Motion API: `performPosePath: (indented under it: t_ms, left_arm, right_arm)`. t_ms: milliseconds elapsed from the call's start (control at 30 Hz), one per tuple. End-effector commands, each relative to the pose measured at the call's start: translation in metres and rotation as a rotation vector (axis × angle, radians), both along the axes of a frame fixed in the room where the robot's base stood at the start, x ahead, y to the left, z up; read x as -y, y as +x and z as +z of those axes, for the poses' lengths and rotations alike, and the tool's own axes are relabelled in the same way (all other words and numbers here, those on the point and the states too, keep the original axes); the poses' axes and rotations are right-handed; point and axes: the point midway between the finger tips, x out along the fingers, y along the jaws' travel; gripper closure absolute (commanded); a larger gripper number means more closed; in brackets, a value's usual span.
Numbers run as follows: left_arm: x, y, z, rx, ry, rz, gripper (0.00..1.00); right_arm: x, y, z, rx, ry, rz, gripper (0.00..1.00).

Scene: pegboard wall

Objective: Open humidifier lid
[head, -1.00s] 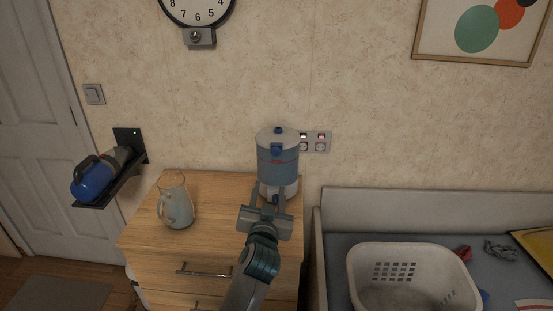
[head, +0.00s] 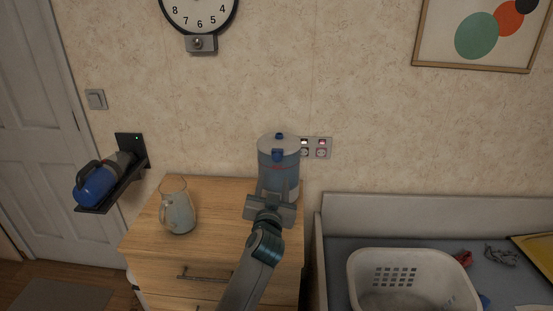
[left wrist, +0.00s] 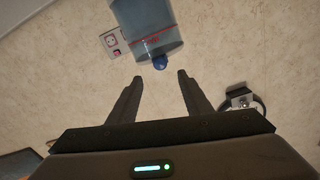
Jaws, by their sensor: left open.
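The humidifier (head: 278,180) stands upright on the wooden dresser against the wall. It has a grey-blue body, a light round lid (head: 268,146) with a small blue knob on top, and a blue latch (head: 278,155) at its front; the lid appears shut. My left gripper (head: 274,191) is open in front of the body and hides its lower part. In the left wrist view the humidifier (left wrist: 148,25) appears upside down, and a blue part (left wrist: 160,62) lies just beyond the gap between my open, empty fingertips (left wrist: 160,77). My right gripper is not in view.
A glass pitcher (head: 177,208) stands on the dresser (head: 222,222), left of my arm. A blue device (head: 97,186) sits on a wall shelf at the left. A white basket (head: 412,260) is at the right. The dresser top between pitcher and humidifier is clear.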

Motion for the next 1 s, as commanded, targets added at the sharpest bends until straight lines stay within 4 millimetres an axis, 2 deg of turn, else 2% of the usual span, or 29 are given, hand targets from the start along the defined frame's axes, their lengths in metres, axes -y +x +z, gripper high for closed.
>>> performPosePath:
  t_ms: [100, 600, 800, 1000]
  left_arm:
    - [0.0, 0.02, 0.002, -0.001, 0.002, 0.0, 0.55]
    - [0.0, 0.089, 0.001, 0.0, 0.001, 0.0, 0.55]
    - [0.0, 0.111, 0.0, 0.001, 0.002, 0.001, 0.55]
    - [0.0, 0.124, 0.0, 0.0, 0.0, 0.0, 0.55]
  right_arm:
    - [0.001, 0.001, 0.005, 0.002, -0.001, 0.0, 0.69]
    - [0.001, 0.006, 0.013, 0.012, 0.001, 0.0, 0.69]
    - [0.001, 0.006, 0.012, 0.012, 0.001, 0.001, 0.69]
    - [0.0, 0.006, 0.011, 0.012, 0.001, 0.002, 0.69]
